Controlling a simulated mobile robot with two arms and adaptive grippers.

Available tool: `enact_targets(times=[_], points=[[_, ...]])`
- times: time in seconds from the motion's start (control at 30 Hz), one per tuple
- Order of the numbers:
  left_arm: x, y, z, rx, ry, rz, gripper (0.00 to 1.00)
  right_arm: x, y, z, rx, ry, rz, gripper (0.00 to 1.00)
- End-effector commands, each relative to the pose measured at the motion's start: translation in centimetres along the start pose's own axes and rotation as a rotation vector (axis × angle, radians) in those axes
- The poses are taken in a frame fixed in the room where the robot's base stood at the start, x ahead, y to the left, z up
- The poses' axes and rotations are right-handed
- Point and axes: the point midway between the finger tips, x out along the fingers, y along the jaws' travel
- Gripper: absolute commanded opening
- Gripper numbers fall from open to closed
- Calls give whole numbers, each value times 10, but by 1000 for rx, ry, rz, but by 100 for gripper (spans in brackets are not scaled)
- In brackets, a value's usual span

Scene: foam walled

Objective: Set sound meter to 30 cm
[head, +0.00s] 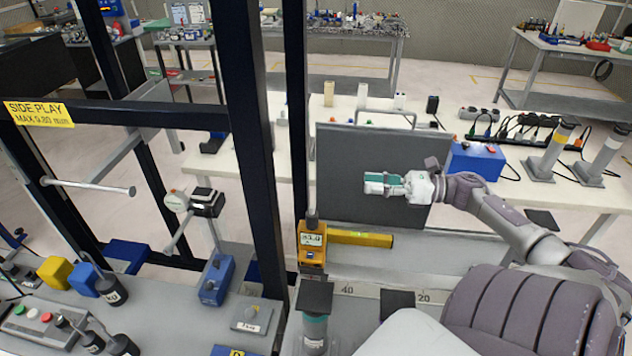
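The sound meter (312,242) looks like the upright yellow-orange instrument with a small lit display, standing left of the grey panel; its digits are too small to read surely. A yellow bar (360,238) extends right from behind it. In front, a pale scale strip (385,294) carries the marks 40 and 20. The meter stands left of and behind the 40 mark. My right gripper (378,184) is in front of the grey panel, up and right of the meter, pointing left and apart from it. Its teal finger ends are too small to show a gap.
A grey panel (345,170) stands behind the scale. Dark frame posts (262,150) rise to the left. A blue box (475,160) is on the back table. The left bench (165,310) is crowded.

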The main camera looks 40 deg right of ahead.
Motion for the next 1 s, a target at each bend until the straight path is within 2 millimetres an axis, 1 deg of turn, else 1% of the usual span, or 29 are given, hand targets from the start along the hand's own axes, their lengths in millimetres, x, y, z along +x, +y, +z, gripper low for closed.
enact_targets(times=[0.03,0.17,0.2,0.27,0.47,0.5,0.53,0.7,0.8,0.9,1.0], points=[[9,0,1,0,-1,0,40,0,-2,-9,0,0,0,35],[19,0,3,0,-2,0,40,0,-4,-19,0,0,0,35],[26,0,4,0,-2,0,40,0,-5,-26,0,0,0,35],[34,1,4,0,-2,0,40,0,-6,-33,0,0,0,35],[70,1,7,0,-2,0,40,0,-14,-69,0,0,0,35],[81,2,8,0,-1,0,40,0,-16,-80,0,0,0,35],[88,2,9,0,-1,0,40,0,-17,-87,0,0,0,35],[144,3,13,0,-1,0,40,0,-28,-142,0,0,0,35],[169,3,15,0,0,0,40,0,-33,-166,0,0,0,35],[187,4,16,0,1,0,40,0,-37,-184,0,0,0,35],[198,4,16,0,2,1,40,0,-39,-195,-1,0,0,35]])
